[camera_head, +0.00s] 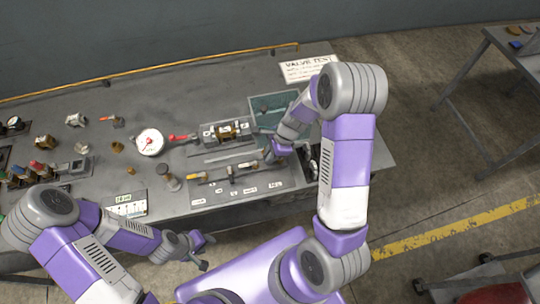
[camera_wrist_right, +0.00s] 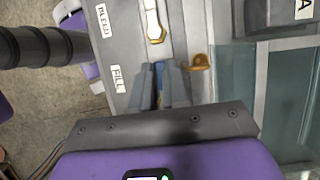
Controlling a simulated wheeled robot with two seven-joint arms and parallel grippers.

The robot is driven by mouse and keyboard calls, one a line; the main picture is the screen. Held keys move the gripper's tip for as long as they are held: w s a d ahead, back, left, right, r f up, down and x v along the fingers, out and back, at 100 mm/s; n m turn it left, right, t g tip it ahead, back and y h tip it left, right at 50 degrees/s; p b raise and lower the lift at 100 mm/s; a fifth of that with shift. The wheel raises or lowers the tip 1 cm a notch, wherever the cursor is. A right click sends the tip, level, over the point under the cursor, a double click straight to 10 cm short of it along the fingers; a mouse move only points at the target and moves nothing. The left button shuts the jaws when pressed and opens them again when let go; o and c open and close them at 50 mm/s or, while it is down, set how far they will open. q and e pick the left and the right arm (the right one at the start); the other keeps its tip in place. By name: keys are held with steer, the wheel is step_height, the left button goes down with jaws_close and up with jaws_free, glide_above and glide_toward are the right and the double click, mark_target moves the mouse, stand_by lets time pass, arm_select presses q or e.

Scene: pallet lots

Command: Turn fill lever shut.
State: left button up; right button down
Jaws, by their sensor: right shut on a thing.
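The fill lever (camera_wrist_right: 159,72) shows as a narrow blue piece between the fingers of my right gripper (camera_wrist_right: 160,88), beside the FILL label (camera_wrist_right: 118,78). The fingers are shut on it and hide most of it, so its angle cannot be told. In the head view my right gripper (camera_head: 270,154) is at the right end of the valve panel (camera_head: 243,188). A pale lever with a brass nut (camera_wrist_right: 155,24) lies near the BLEED label (camera_wrist_right: 104,20). My left gripper (camera_head: 204,252) hangs in front of the bench, away from the panel; its jaws are unclear.
A brass fitting (camera_wrist_right: 200,62) sits close right of the right fingers. A teal tray (camera_head: 262,104) lies behind the gripper. A round white gauge (camera_head: 150,141) and several small fittings stand on the bench's left. The VALVE TEST sign (camera_head: 307,68) lies at the back.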

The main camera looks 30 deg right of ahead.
steer(key=shift+w, duration=0.1)
stand_by(0.4)
steer(key=c, duration=1.1)
jaws_free()
steer(key=shift+d, duration=0.1)
